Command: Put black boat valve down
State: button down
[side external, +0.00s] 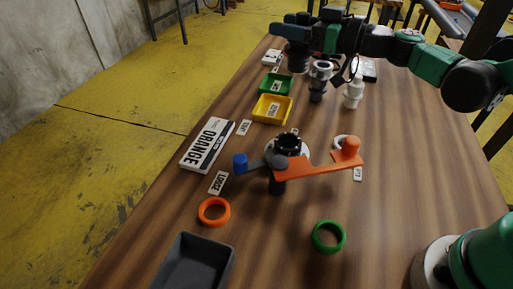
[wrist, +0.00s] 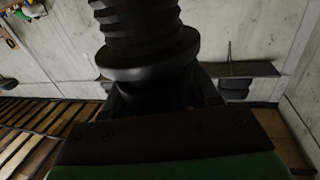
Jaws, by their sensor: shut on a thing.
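My gripper (side external: 296,44) is at the far end of the table, at the top of the side view. It is shut on the black boat valve (side external: 298,60), which hangs below it. In the wrist view the black valve (wrist: 145,45) fills the upper middle, with a ribbed body and a wide flange at the jaws (wrist: 165,95). I cannot tell whether its lower end touches the table. The fingertips are dark and hard to make out.
A grey-and-white valve (side external: 319,82) and a white valve (side external: 353,92) stand close on the right. Green (side external: 266,88) and yellow (side external: 258,112) bins lie nearer.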

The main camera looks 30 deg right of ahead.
jog(key=s+d+f+m+t+h, duration=0.2)
jog(key=s+d+m+t+h, duration=0.1)
jog(key=d+m+h, duration=0.5)
jog(key=w+a+n+y, duration=0.1)
jog(key=a+n, duration=0.1)
jog(key=w+a+r+n+g+y, duration=0.1)
jog(key=a+n+y, duration=0.2)
jog(key=n+y, duration=0.1)
jog(key=shift+w+a+r, duration=0.35)
jog(key=shift+w+a, duration=0.05)
jog(key=s+a+r+n+g+y, duration=0.2)
jog(key=n+g+y, duration=0.3)
jog(key=n+g, duration=0.2)
jog(key=s+a+r+n+g+y, duration=0.2)
jog(key=n+g+y, duration=0.4)
jog(key=g, duration=0.4)
jog(key=shift+s+a+n+y, duration=0.3)
jog(key=shift+s+a+n, duration=0.1)
jog(key=shift+a, duration=0.45)
notch_tip(320, 180, down, 19)
jog(key=shift+f, duration=0.2)
